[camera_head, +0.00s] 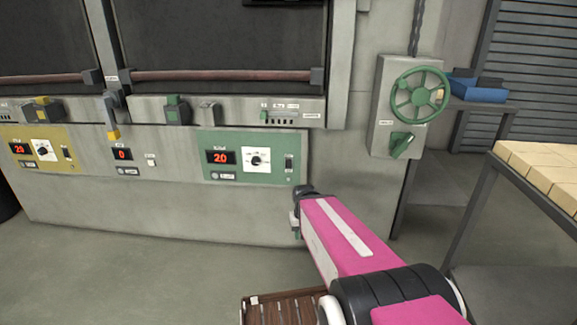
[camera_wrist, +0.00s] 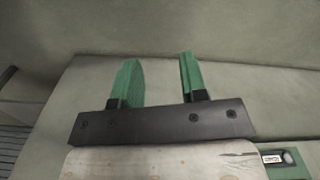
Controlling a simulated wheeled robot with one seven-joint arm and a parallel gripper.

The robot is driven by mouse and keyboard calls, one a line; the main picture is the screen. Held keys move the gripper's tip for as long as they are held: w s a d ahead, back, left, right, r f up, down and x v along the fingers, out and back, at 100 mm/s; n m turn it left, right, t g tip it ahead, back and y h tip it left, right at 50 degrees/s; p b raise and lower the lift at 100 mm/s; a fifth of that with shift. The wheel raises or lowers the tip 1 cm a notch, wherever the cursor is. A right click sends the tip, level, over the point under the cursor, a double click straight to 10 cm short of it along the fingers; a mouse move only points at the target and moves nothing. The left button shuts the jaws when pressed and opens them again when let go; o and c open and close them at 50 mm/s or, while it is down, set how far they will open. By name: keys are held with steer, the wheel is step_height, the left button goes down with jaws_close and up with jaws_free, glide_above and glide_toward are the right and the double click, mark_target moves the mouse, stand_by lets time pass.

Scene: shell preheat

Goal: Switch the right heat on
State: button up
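The right heat panel is a green plate (camera_head: 272,171) on the grey front of the machine, with a red display reading 20 (camera_head: 220,157), a white-faced dial (camera_head: 257,160) and a small dark switch (camera_head: 289,164) at its right end. I cannot tell the switch's position. My gripper (camera_head: 297,225) is just below and right of the green panel, partly hidden by my wrist. In the wrist view my gripper (camera_wrist: 157,75) has two green fingers apart with nothing between them. A corner of a green plate (camera_wrist: 290,172) with a small label shows there at the lower right.
A yellow panel (camera_head: 38,148) and a middle display reading 0 (camera_head: 122,154) are to the left. A green handwheel (camera_head: 419,94) on a grey box is to the right. A table with pale blocks (camera_head: 545,165) stands at far right. A slatted wooden thing (camera_head: 283,308) is below.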

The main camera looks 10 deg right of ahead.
steer(key=shift+w+r, duration=0.15)
steer(key=shift+w, duration=0.15)
steer(key=c, duration=0.5)
steer(key=w+r+n+t, duration=0.1)
steer(key=w+r+n, duration=0.1)
steer(key=w+r, duration=0.1)
steer(key=w+r+n+t+y, duration=0.1)
steer(key=w+r+n, duration=0.1)
steer(key=w+r, duration=0.1)
steer(key=w+r+n+t, duration=0.1)
steer(key=w+r+n, duration=0.2)
steer(key=w, duration=0.2)
steer(key=shift+w+d+y, duration=0.15)
steer(key=shift+w+y, duration=0.15)
steer(key=shift+w, duration=0.05)
jaws_close()
steer(key=w+d+r+n+t+y, duration=0.1)
steer(key=w+r+n+t, duration=0.2)
steer(key=w+r+n, duration=0.3)
step_height(320, 180, up, 5)
steer(key=w, duration=0.2)
steer(key=shift+w+r+n, duration=0.15)
steer(key=shift+w+n, duration=0.15)
steer(key=shift+n, duration=0.1)
